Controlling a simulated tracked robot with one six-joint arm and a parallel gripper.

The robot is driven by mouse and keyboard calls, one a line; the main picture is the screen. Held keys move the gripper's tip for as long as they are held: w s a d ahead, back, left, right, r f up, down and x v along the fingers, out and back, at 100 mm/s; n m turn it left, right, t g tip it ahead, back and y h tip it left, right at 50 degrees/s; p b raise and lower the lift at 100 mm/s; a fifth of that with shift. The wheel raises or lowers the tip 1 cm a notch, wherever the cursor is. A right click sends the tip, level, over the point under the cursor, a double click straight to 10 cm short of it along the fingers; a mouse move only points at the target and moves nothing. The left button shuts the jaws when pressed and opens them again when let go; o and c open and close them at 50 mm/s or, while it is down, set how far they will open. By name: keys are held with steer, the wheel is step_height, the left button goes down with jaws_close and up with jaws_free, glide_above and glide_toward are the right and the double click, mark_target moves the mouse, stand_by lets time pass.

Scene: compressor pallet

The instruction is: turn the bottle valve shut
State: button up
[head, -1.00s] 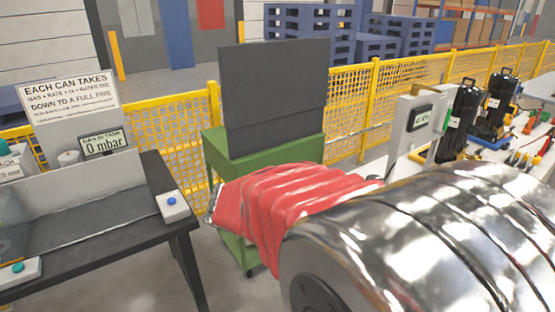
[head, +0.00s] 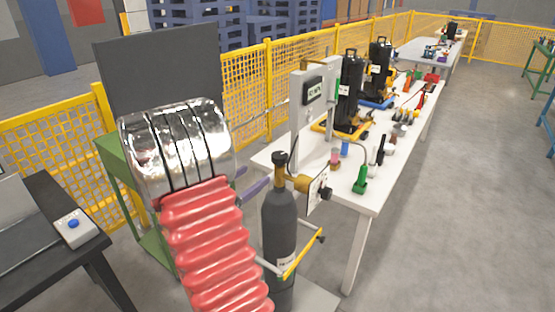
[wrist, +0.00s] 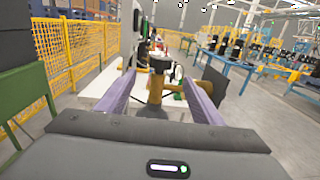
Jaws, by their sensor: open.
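The dark grey gas bottle (head: 279,225) stands upright in front of the white bench. Its brass valve (head: 281,174) has a black knob (head: 280,157) on top. In the wrist view the knob (wrist: 160,63) and brass neck show ahead, between the fingers in the picture. My gripper (wrist: 158,78) is open and empty, with two purple fingers. In the head view my gripper (head: 258,178) is just left of the valve, with fingertips near its height and apparently not touching it. My own arm hides part of the bottle's left side.
A brass regulator (head: 302,183) with a white plate juts right from the valve. A yellow-ended bracket (head: 303,258) stands by the bottle. The white bench (head: 375,190) holds black pumps and tools. A green cart (head: 110,152) and yellow fence lie left.

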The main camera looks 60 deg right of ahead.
mark_target(274, 161)
steer(key=x, duration=1.3)
steer(key=shift+s+d, duration=0.1)
steer(key=shift+d, duration=0.3)
steer(key=shift+c, duration=0.2)
steer(key=c, duration=0.9)
steer(key=shift+a, duration=0.25)
steer(key=shift+c, duration=0.5)
steer(key=shift+d, duration=0.15)
